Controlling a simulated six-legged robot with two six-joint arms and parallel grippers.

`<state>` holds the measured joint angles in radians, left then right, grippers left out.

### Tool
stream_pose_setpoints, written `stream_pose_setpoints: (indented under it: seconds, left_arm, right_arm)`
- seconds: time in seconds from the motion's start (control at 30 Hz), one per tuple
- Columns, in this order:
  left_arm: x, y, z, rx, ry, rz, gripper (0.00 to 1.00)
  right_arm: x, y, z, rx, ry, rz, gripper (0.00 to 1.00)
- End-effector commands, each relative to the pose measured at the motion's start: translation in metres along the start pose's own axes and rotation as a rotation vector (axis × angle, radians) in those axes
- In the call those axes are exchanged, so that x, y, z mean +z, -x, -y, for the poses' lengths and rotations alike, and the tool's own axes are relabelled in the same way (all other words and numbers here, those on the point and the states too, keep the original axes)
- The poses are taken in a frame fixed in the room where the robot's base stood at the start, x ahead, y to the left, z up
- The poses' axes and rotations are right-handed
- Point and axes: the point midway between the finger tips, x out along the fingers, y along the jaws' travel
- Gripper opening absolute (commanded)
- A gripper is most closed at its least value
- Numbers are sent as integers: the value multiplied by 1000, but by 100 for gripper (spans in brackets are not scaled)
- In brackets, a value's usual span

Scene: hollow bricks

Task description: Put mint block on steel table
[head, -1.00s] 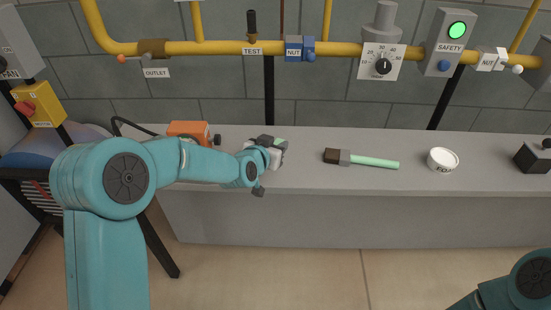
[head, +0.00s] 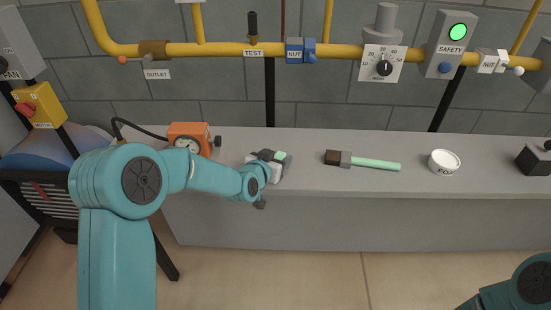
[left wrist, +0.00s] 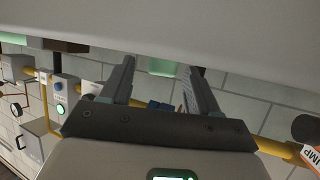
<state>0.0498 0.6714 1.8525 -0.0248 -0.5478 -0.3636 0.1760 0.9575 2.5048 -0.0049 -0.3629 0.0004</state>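The mint block (head: 281,155) shows as a small pale green patch on the grey bench, just past my left gripper (head: 272,164); most of it is hidden by the gripper. In the left wrist view the block (left wrist: 160,67) shows between the tips of my left gripper (left wrist: 158,68), with gaps to both fingers, which stand apart. Whether the tips reach around it or stop short of it, I cannot tell. The grey bench top (head: 320,181) runs along the wall; I cannot tell whether it is the steel table. My right gripper is out of view.
A brush (head: 372,163) with a mint handle lies right of my left gripper. Farther right stand a white round tub (head: 444,162) and a dark box (head: 534,160). An orange gauge (head: 187,136) stands behind my left forearm. A yellow pipe (head: 220,48) crosses the wall.

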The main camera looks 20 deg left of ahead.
Motion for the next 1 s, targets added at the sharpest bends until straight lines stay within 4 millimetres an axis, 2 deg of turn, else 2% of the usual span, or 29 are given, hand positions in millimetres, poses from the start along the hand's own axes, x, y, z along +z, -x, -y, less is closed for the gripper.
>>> stream_pose_setpoints:
  seconds: [0.1, 0.17, 0.5, 0.6, 0.8, 1.0]
  left_arm:
    - [-6, 2, 0, 0, 0, 0, 61]
    - [-3, 10, 0, 0, 0, 0, 61]
    - [-3, 87, 0, -1, 0, -1, 61]
    - [-3, 104, 0, -1, 0, -2, 61]
    - [-2, 120, 0, -1, 0, 0, 61]
    - [-2, 121, 0, 0, 0, 0, 61]
  right_arm:
    - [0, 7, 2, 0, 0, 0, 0]
    - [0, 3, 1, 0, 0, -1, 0]
    - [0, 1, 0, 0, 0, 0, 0]
    - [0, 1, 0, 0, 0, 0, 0]
    - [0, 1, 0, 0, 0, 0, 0]
    - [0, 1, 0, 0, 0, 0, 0]
